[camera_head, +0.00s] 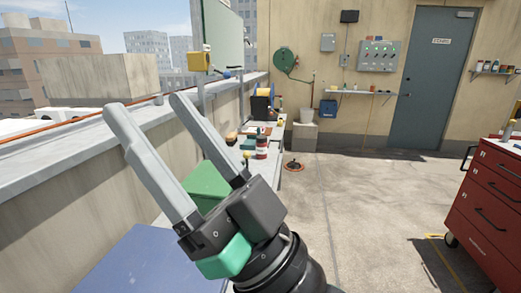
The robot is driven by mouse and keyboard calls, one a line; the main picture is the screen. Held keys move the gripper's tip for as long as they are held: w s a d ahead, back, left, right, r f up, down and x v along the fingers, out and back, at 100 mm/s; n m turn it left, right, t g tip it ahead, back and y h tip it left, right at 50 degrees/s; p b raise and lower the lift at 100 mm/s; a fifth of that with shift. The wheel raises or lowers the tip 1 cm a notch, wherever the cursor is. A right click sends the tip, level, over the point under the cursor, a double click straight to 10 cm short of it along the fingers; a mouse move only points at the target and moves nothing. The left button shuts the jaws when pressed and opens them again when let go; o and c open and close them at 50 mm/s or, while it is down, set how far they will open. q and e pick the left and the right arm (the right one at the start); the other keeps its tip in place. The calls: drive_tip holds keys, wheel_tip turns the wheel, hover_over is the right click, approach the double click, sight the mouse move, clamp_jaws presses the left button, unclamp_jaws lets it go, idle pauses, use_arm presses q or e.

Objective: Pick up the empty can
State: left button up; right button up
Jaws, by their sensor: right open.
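My right gripper (146,104) fills the lower left of the head view. Its two long grey fingers are spread apart and point up and left, with nothing between them. A small dark red and white cylindrical container (262,147) stands beyond it, near the edge of the low bench along the parapet. I cannot tell whether this is the empty can; no other thing is clearly a can. The gripper is well apart from it, nearer to me. My left gripper is not in view.
A parapet wall (75,165) runs along the left. A green box (206,183) and a blue surface (150,262) lie behind my gripper. A red tool cabinet (490,205) stands at the right. The concrete floor (370,215) between is mostly clear.

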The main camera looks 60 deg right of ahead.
idle(0.3)
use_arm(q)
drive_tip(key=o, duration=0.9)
